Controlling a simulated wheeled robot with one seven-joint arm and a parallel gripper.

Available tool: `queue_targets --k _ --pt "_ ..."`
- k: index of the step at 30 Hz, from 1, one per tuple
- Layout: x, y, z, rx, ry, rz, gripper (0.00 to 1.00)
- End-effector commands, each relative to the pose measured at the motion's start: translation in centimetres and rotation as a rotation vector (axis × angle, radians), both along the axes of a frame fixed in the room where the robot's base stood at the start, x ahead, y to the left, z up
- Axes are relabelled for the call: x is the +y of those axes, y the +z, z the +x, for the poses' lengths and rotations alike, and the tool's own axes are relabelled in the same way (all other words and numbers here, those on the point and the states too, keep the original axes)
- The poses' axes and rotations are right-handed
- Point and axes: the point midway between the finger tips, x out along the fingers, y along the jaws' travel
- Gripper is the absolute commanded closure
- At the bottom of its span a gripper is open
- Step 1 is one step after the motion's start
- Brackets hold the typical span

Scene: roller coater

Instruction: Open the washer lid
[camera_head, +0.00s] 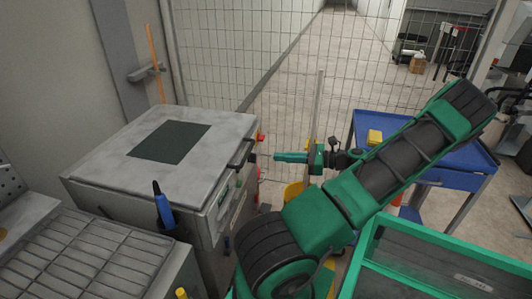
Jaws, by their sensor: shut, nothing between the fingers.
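The washer (205,228) is a grey metal box left of centre in the head view. Its lid (205,122) is a flat grey panel with a dark rectangular window, and it lies shut on top. A dark handle (241,153) shows at the lid's right edge. My gripper (277,157) is right of the washer, shut and empty, with its green fingers pointing left at the handle. A small gap shows between the fingertips and the washer in the picture. The exact depth of that gap cannot be told.
A wire mesh fence (290,70) stands behind the washer. A blue cart (465,158) with a yellow item (375,137) is at the right. A green-rimmed bin (440,236) is at the lower right. A wire rack surface (85,255) and a blue-handled tool (162,206) are at the lower left.

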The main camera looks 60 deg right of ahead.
Motion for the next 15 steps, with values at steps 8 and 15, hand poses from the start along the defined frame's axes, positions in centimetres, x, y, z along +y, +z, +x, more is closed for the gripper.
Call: queue_targets --k 8,15 --pt "1.4 -0.6 4.3 0.0 0.005 0.001 1.0" --pt "2.6 -1.3 8.5 0.001 0.005 0.0 1.0"
